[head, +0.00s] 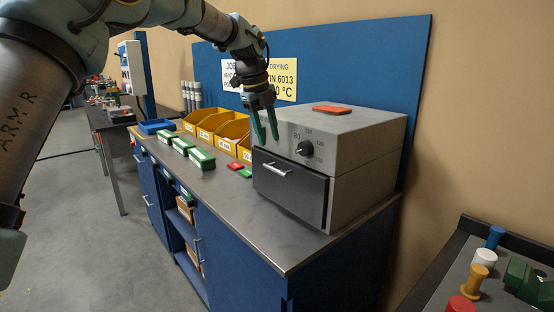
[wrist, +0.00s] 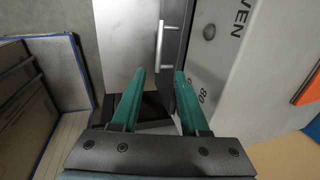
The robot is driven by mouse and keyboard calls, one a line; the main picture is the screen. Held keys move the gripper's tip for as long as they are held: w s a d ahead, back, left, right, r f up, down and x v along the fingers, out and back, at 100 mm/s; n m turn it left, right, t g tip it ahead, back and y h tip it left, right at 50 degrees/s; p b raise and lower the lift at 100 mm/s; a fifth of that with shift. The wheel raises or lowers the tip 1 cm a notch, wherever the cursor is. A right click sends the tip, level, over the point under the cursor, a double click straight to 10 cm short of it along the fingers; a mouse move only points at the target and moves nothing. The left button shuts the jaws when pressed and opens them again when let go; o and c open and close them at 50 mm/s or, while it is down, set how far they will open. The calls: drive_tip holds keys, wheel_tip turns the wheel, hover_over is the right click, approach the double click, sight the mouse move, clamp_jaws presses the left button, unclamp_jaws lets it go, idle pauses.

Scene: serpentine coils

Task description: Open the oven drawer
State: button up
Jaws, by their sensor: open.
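In the wrist view the handle (wrist: 160,46) stands out from the dark drawer front (wrist: 184,40), seen nearly edge-on. My gripper (head: 267,140) points down in front of the oven's upper front, above the handle. Its two green fingers (wrist: 159,74) are apart and empty. The handle lies beyond the fingertips and is not between them.
A red-orange object (head: 332,110) lies on the oven top. Yellow bins (head: 212,125), green-and-white boxes (head: 201,158) and small red blocks (head: 235,166) stand left of the oven. The steel bench top (head: 240,215) is clear in front of the drawer. A tray of coloured pegs (head: 481,275) is at right.

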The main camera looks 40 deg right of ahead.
sight(276, 169)
drive_tip(key=p+x, duration=0.2)
drive_tip(key=x, duration=0.7)
drive_tip(key=shift+f+p, duration=0.3)
drive_tip(key=shift+p, duration=0.05)
clamp_jaws()
idle(0.9)
